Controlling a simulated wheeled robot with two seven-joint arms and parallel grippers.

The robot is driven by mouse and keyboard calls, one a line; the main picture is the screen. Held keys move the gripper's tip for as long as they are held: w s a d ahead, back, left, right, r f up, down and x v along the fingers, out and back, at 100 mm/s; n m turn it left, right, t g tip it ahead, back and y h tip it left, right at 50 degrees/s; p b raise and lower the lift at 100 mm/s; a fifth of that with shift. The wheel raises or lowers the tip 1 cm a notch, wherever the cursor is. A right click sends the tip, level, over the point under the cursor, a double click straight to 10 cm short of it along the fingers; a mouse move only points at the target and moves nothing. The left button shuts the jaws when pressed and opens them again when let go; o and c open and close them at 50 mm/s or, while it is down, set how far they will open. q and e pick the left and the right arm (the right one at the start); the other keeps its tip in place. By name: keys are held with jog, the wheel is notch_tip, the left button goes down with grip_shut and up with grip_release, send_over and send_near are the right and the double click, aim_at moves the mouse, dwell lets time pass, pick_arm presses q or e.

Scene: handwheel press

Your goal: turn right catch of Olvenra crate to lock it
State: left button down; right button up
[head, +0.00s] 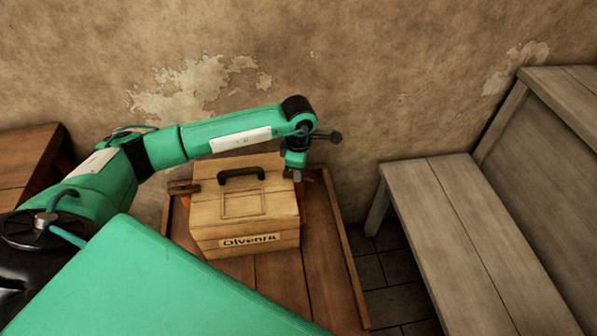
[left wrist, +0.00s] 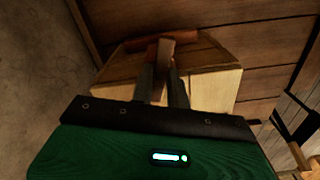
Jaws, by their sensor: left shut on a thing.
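The Olvenra crate (head: 268,235) is a pale wooden box with a dark carry handle (head: 241,175) on its lid and a name label on its front. It stands upright on a brown wooden table. My left gripper (head: 297,175) reaches down at the crate's right side, shut on the right catch. In the left wrist view the right catch (left wrist: 166,50) is a brown wooden bar between the two fingers (left wrist: 162,82). In the head view the gripper mostly hides that catch. The left catch (head: 183,187) sticks out from the crate's left side. My right gripper is not in view.
The brown table (head: 325,260) has raised side edges and bare boards right of and in front of the crate. A grey wooden bench (head: 440,215) stands to the right, across a gap of floor. A plaster wall (head: 390,60) rises close behind.

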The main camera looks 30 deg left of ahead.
pick_arm(q)
jog(key=shift+n+b, duration=0.3)
jog(key=shift+n, duration=1.6)
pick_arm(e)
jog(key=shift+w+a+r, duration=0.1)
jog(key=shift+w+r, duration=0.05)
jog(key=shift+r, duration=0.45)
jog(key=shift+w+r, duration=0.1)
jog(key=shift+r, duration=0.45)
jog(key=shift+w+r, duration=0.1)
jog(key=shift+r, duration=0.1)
pick_arm(q)
jog(key=c, duration=1.4)
grip_release()
jog(key=shift+o, duration=0.2)
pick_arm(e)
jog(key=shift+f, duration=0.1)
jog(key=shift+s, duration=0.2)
pick_arm(q)
jog(key=shift+r, duration=0.15)
